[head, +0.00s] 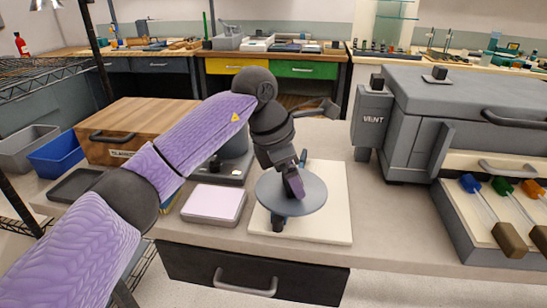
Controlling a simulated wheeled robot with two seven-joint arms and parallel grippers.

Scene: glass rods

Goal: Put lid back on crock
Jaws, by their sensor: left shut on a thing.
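My left gripper (291,184) comes down from above and is shut on a round, flat blue-grey lid (312,193). The lid is roughly level over a cream board (335,225); I cannot tell the gap between them. A small dark part shows below the lid's front left edge, and I cannot tell what it is. A grey rounded vessel (238,143), possibly the crock, stands behind my left forearm and is largely hidden by it. My right gripper is not in view.
A pinkish-white pad (214,204) lies left of the board. A wooden box (127,118) and a dark shallow tray (75,185) are further left. A large grey vented unit (430,110) and a rack of colour-tipped rods (490,215) stand right. The counter right of the board is clear.

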